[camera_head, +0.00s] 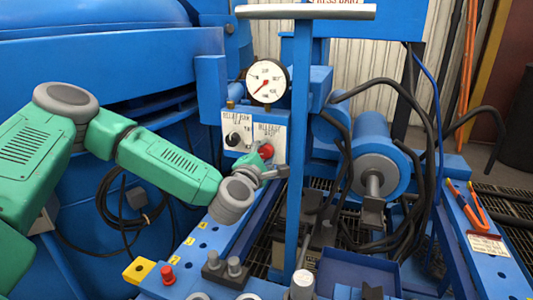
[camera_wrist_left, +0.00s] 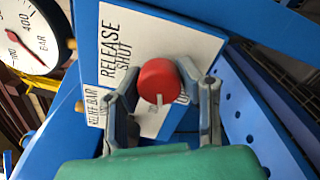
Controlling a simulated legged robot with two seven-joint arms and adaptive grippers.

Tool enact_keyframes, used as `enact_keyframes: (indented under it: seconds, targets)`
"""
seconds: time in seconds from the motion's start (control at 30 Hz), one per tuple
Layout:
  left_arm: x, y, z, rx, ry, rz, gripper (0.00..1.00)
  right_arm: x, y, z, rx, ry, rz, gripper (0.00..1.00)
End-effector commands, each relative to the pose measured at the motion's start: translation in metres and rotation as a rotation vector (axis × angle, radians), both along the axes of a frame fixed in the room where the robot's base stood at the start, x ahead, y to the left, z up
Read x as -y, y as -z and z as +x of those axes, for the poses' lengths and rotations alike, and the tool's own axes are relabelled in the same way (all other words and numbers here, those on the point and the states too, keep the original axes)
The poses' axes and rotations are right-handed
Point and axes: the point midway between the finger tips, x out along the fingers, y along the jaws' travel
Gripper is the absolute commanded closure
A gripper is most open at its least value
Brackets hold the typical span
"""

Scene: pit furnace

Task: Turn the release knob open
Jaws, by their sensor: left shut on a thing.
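The red release knob (camera_head: 266,151) sits on a white panel (camera_head: 271,134) on the blue machine. In the left wrist view the knob (camera_wrist_left: 158,78) is round, with a short white mark on its lower edge. The panel beside it reads "RELEASE" and "SHUT" (camera_wrist_left: 116,65); other lettering is partly hidden by a finger. My left gripper (camera_head: 264,165) reaches the knob from the lower left. In the left wrist view its grey fingers (camera_wrist_left: 161,95) stand on both sides of the knob, shut on it. My right gripper is not in view.
A black knob (camera_head: 233,139) on a relief bar panel is just left. A round gauge (camera_head: 267,81) is above. A blue upright post (camera_head: 298,150) stands close on the right. Black hoses (camera_head: 430,130) and orange-handled pliers (camera_head: 478,207) are farther right.

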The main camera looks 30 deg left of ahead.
Motion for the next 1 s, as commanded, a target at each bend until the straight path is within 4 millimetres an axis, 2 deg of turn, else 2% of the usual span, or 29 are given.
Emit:
enact_keyframes:
  seconds: [0.03, 0.13, 0.17, 0.2, 0.5, 0.63, 0.77, 1.0]
  targets:
    - [-0.001, 0.008, -0.002, -0.019, -0.002, 0.000, 0.98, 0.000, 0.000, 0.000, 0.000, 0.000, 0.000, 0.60]
    - [-0.001, 0.008, -0.002, -0.019, -0.002, 0.000, 0.98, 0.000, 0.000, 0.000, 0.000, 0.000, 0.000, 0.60]
    - [-0.001, 0.008, -0.002, -0.020, -0.001, 0.001, 0.62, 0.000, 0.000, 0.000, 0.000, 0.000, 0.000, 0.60]
    - [-0.001, 0.008, -0.002, -0.019, -0.002, 0.001, 0.48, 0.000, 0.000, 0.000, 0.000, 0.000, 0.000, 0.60]
    - [0.000, 0.003, -0.002, -0.008, -0.001, 0.002, 0.47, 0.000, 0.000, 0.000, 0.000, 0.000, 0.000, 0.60]
    - [0.002, 0.003, -0.009, -0.007, 0.001, 0.002, 0.47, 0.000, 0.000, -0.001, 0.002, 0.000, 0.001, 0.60]
    - [0.007, 0.004, -0.030, -0.009, 0.002, 0.001, 0.47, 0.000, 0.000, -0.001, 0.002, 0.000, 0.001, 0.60]
    - [0.019, 0.008, -0.080, -0.013, 0.002, -0.001, 0.47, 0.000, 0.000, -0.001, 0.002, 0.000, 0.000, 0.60]
